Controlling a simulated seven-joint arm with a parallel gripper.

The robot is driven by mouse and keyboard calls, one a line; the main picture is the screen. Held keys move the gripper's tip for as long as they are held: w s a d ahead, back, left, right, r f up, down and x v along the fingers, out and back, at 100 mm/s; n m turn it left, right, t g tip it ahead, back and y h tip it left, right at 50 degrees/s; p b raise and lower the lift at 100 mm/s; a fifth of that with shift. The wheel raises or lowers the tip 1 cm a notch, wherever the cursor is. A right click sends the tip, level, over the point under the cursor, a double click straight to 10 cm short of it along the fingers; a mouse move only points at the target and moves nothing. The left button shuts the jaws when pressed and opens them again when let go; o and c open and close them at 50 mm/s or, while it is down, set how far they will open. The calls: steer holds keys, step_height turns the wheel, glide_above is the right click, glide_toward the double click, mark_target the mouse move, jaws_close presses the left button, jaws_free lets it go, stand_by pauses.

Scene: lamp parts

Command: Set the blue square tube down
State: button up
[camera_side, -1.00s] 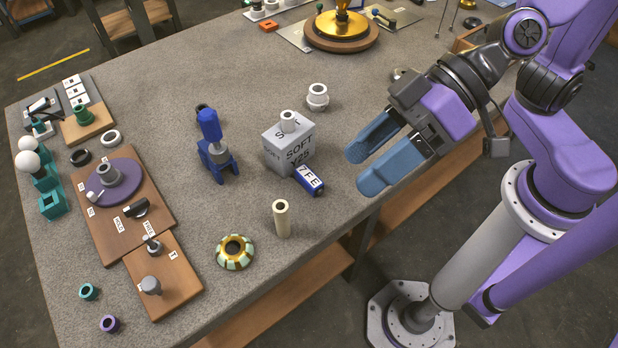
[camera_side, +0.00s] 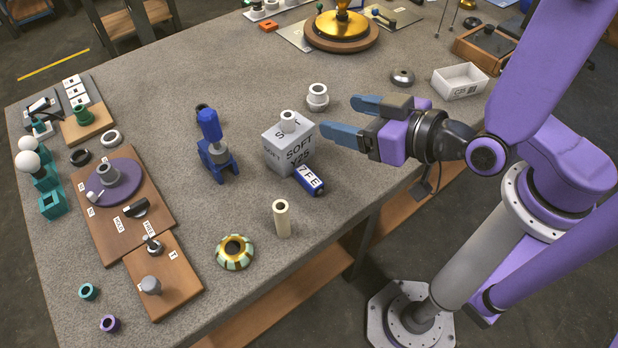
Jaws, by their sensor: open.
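The blue square tube (camera_side: 311,180) with a white label reading "7FE" lies on the grey table, just right of the grey box (camera_side: 285,150). Its far end is close to the box; I cannot tell whether they touch. My gripper (camera_side: 338,117) is open, with its two blue-grey fingers apart and pointing left. Nothing is between the fingers. It appears above the table, up and to the right of the tube in the picture, and clear of it.
A cream tube (camera_side: 281,218) stands near the front edge, with a striped ring (camera_side: 235,252) left of it. A blue clamp-like piece (camera_side: 215,150) stands left of the box. A white ringed part (camera_side: 317,96) stands behind. A white tray (camera_side: 460,81) is at right.

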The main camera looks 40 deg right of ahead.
glide_toward(312, 179)
steer(key=shift+x, duration=0.9)
steer(key=shift+w+f, duration=0.2)
steer(key=shift+w, duration=0.3)
steer(key=x, duration=0.6)
steer(key=shift+w+a, duration=0.1)
steer(key=shift+w, duration=0.2)
jaws_close()
